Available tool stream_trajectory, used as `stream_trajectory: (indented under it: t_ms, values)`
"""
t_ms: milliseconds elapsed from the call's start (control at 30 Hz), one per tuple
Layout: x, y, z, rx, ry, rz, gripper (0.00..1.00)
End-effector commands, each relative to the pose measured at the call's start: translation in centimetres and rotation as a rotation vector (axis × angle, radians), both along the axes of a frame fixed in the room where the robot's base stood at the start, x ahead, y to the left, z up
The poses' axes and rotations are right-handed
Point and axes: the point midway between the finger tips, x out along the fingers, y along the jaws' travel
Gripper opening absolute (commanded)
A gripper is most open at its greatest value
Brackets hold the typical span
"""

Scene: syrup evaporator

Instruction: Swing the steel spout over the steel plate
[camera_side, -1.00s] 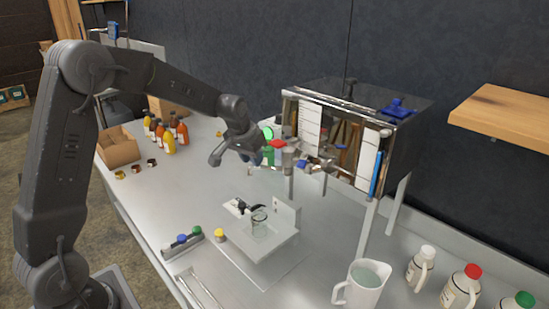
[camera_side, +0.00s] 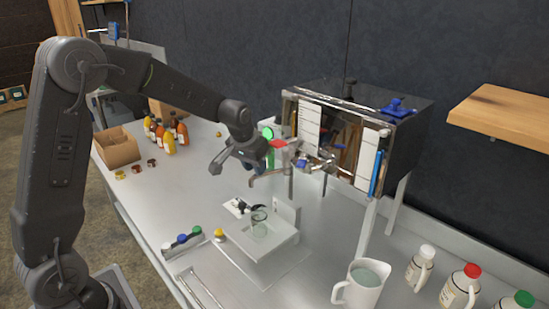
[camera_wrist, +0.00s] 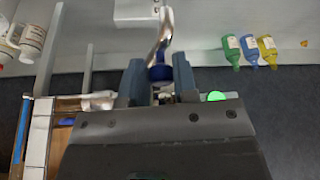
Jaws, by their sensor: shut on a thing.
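The steel spout (camera_side: 268,178) hangs in front of the steel evaporator box (camera_side: 410,142) in the side view, its outer end pointing left. In the wrist view the silver spout (camera_wrist: 165,25) runs up from between my fingers. My gripper (camera_side: 246,163) is at the spout, and in the wrist view my gripper (camera_wrist: 158,84) is shut around a dark blue part (camera_wrist: 160,72) at its near end. A thin flat steel plate (camera_side: 264,278) appears to lie on the bench under a pale block (camera_side: 272,247). The spout is above and behind that block.
A clear glass (camera_side: 259,226) stands on the block. A jug (camera_side: 362,284) and capped bottles (camera_side: 420,268) stand at the right. Colored bottles (camera_side: 168,143) and a cardboard box (camera_side: 117,150) are at the back left. A wooden shelf (camera_side: 500,112) juts out at the right.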

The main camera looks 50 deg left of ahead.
Motion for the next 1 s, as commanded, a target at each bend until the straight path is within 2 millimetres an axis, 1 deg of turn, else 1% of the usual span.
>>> stream_trajectory:
  t_ms: [33, 200, 667, 1000]
  values:
    - [-0.1, -0.4, -0.1, 0.000, 0.002, -0.003, 0.12]
    - [-0.3, -1.1, -0.1, -0.001, 0.002, -0.004, 0.12]
    - [-0.4, -1.5, -0.1, 0.000, 0.002, -0.003, 0.12]
    - [-0.5, -2.9, 0.0, 0.000, 0.000, -0.003, 0.12]
